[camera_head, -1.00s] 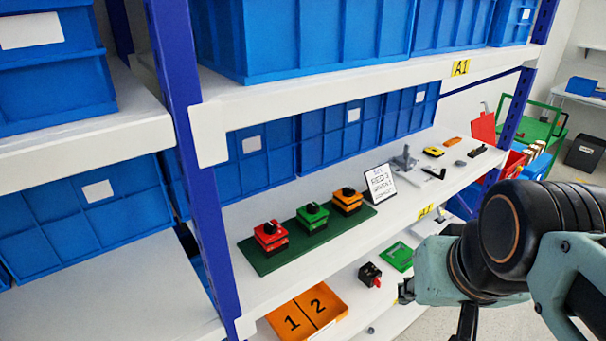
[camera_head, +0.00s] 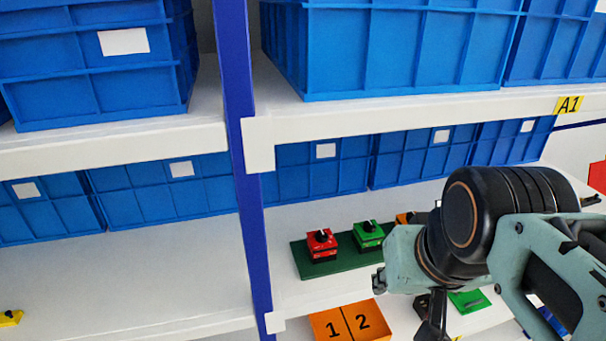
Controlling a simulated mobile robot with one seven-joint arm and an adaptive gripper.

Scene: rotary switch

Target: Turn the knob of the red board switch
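The orange switch (camera_head: 404,218) is mostly hidden behind my arm. My arm fills the lower right of the view. The dark end part of my gripper (camera_head: 432,325) shows at the bottom edge, to the right of the orange tray and apart from the red switch. Its fingertips cannot be made out, so its opening does not show.
A blue upright post (camera_head: 240,150) stands left of the board. The white upper shelf edge (camera_head: 400,122) runs above it, with blue bins (camera_head: 390,50) on top. An orange tray (camera_head: 352,322) marked 1 and 2 lies below. The shelf left of the post is largely bare.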

